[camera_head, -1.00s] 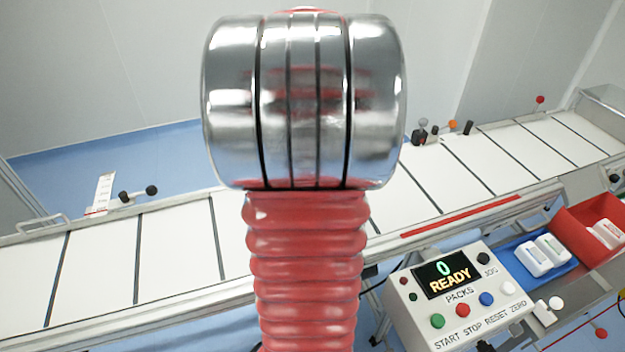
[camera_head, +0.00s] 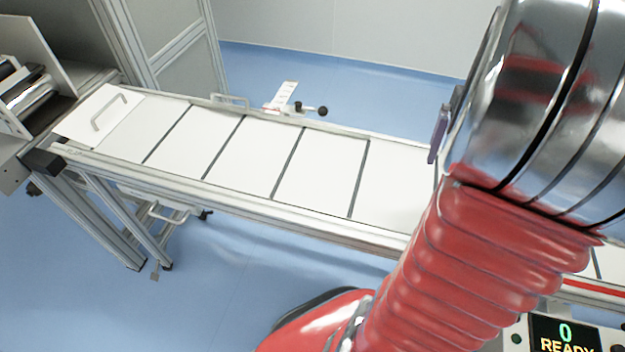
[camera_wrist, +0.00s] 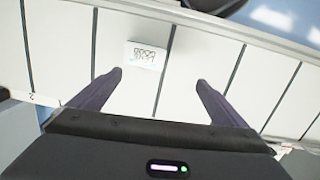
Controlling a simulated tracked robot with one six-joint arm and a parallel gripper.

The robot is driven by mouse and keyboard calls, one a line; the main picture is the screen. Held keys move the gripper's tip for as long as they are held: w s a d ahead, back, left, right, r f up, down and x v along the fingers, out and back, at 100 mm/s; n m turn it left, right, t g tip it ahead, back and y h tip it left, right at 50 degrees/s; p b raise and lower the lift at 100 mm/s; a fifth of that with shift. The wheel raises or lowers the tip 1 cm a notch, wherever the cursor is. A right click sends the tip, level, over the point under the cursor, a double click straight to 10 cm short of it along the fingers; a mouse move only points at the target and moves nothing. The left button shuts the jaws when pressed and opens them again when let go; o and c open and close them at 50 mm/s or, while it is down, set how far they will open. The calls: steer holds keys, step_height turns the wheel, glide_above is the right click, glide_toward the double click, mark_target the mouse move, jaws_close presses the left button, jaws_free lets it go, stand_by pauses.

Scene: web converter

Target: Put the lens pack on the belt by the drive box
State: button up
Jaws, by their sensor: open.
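A small white pack with a dark printed code (camera_wrist: 146,55) lies in the wrist view over the white belt (camera_wrist: 60,45), next to a dark cross line; I take it for the lens pack. My gripper (camera_wrist: 159,77) is open, its two dark fingers apart, with nothing between the tips. The pack shows just beyond the tips, nearer the left finger, and apart from both. In the head view the belt (camera_head: 255,155) runs across the middle; one purplish finger shows beside my arm, which hides the pack. I cannot tell which part is the drive box.
A control panel reading READY (camera_head: 565,338) is at bottom right.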

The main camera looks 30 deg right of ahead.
steer(key=w+a+r+n+t+h, duration=0.1)
steer(key=w+a+n, duration=0.15)
steer(key=a, duration=0.65)
steer(key=w+a+r+n+t, duration=0.15)
steer(key=w+a, duration=0.25)
steer(key=a, duration=0.4)
steer(key=w+a+r+n+t+h, duration=0.1)
steer(key=w+a+r+n+t, duration=0.15)
steer(key=a, duration=0.65)
steer(key=s+a+f+n+t+y, duration=0.1)
steer(key=s+a, duration=0.1)
steer(key=a, duration=0.7)
steer(key=shift+a+f+n+t, duration=0.2)
steer(key=shift+a+n+t, duration=0.05)
steer(key=shift+n+t, duration=0.1)
